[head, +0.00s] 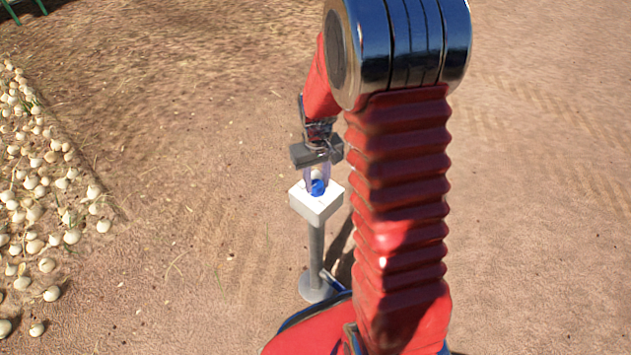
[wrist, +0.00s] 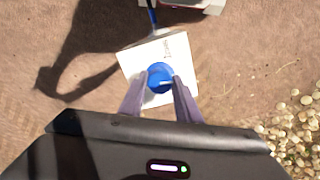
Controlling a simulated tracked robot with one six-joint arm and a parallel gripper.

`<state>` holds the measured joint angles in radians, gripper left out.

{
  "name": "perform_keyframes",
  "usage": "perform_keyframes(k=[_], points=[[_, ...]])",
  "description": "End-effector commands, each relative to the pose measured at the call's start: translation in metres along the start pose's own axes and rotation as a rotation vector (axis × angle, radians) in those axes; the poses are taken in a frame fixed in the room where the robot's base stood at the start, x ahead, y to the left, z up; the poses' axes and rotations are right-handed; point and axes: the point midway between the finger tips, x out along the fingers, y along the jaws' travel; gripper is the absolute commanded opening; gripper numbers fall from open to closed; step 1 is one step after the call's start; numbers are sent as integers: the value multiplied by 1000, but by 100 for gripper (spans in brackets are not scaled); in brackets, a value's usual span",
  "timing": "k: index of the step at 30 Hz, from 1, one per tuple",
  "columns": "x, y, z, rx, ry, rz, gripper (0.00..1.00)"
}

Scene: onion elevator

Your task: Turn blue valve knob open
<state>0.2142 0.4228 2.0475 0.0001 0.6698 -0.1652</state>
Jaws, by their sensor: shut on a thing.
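The blue valve knob (head: 318,187) sits on top of a white square box (head: 311,207), which stands on a grey post with a round foot. In the wrist view the knob (wrist: 160,78) is round, with a short white mark on it, and the white box (wrist: 143,61) lies around it. My gripper (head: 317,184) reaches down from above onto the knob. In the wrist view the two fingers of my gripper (wrist: 159,83) lie on either side of the knob, shut on it. The fingers cover part of the knob's sides.
Many pale onions (head: 40,190) lie on the ground at the left, and they also show at the lower right of the wrist view (wrist: 296,130). The bare dirt around the post is clear. Thin green legs (head: 25,8) stand at the far upper left.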

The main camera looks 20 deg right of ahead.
Motion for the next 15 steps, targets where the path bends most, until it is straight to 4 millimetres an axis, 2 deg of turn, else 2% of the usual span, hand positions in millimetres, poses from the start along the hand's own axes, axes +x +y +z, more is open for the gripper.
perform_keyframes(k=[1,15], points=[[3,1,5,43,-13,0,8],[3,0,5,489,-14,3,8]])
